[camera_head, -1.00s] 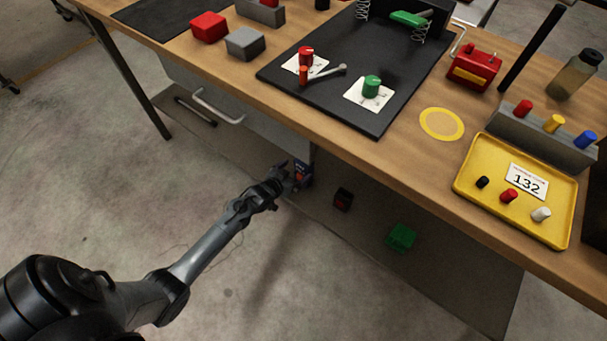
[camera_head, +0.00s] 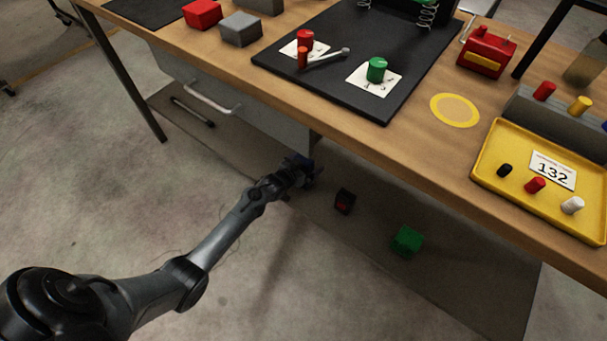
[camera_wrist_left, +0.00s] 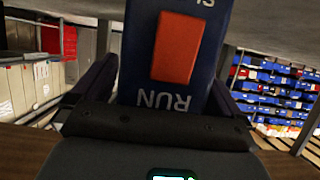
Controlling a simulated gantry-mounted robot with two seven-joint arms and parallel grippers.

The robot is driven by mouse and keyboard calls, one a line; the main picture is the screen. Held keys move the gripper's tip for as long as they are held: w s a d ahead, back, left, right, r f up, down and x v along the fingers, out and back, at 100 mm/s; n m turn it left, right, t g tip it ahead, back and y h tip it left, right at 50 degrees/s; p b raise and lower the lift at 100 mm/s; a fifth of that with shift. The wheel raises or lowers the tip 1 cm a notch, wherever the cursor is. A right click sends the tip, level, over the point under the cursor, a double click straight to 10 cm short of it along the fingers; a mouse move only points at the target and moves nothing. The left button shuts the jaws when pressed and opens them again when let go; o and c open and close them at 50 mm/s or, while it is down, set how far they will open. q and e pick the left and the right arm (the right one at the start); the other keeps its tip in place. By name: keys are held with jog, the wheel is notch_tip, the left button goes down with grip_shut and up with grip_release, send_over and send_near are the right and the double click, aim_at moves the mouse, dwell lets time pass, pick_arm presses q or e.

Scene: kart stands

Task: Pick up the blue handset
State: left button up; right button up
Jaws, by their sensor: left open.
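The blue handset (camera_wrist_left: 203,78) fills the upper middle of the left wrist view, with an orange-red button and the upside-down white word RUN. My left gripper (camera_wrist_left: 165,90) is open, with a dark finger on each side of the handset. Whether the fingers touch it cannot be told. In the head view my left gripper (camera_head: 310,172) is under the table edge, by the drawer unit's right end. It hides most of the handset there; only a dark blue patch shows. My right gripper is not in view.
The wooden tabletop (camera_head: 225,72) overhangs my left gripper. A dark box with red marks (camera_head: 344,201) and a green block (camera_head: 407,241) are on the low shelf to the right. A drawer handle (camera_head: 205,100) projects to the left. Open floor lies in front.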

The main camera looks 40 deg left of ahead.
pick_arm(q)
jog(key=shift+r, duration=0.1)
jog(key=c, duration=1.2)
